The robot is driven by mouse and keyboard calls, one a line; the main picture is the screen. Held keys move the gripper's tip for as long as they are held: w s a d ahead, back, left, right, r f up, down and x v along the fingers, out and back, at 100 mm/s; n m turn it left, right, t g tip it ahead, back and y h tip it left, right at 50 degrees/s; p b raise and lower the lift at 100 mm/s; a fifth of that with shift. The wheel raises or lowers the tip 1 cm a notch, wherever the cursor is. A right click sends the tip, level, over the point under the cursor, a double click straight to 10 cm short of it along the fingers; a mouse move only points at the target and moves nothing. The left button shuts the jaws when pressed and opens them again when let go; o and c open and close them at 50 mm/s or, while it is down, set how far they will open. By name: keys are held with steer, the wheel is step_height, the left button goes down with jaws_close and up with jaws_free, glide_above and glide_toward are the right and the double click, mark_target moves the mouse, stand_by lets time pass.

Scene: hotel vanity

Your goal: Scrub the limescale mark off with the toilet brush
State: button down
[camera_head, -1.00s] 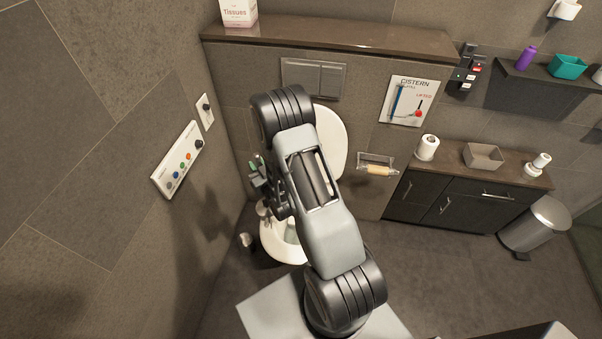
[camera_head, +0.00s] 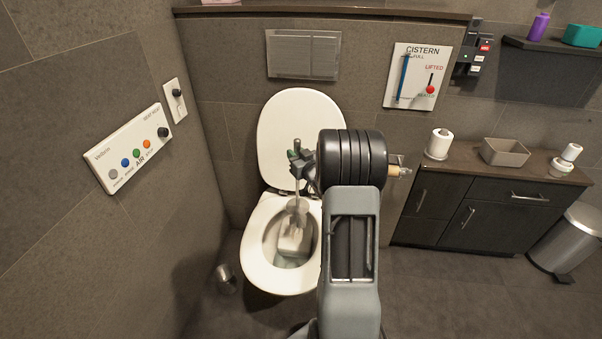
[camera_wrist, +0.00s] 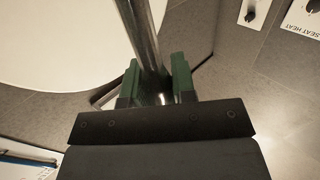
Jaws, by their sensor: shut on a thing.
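My gripper (camera_head: 296,152) is above the back of the toilet bowl in the head view. In the wrist view its green fingers (camera_wrist: 158,82) are shut on the metal handle of the toilet brush (camera_wrist: 141,32). The brush hangs down, and its pale head (camera_head: 294,236) is over or inside the bowl opening; I cannot tell whether it touches the bowl wall. The white toilet (camera_head: 257,270) has its lid (camera_head: 290,125) raised against the wall. I cannot make out the limescale mark; the brush head covers part of the bowl.
A small metal holder (camera_head: 226,278) stands on the floor left of the toilet. A button panel (camera_head: 130,150) is on the left wall. A dark cabinet (camera_head: 470,215) with a toilet roll (camera_head: 439,144) and a tray (camera_head: 504,152) is at right. A bin (camera_head: 568,243) stands beyond it.

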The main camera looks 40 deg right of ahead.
step_height(320, 180, down, 8)
steer(key=d+b, duration=0.2)
steer(key=b, duration=0.3)
steer(key=shift+s+r, duration=0.2)
steer(key=shift+r, duration=0.05)
steer(key=shift+f+b, duration=0.65)
steer(key=shift+b, duration=0.15)
stand_by(1.0)
steer(key=shift+a, duration=0.15)
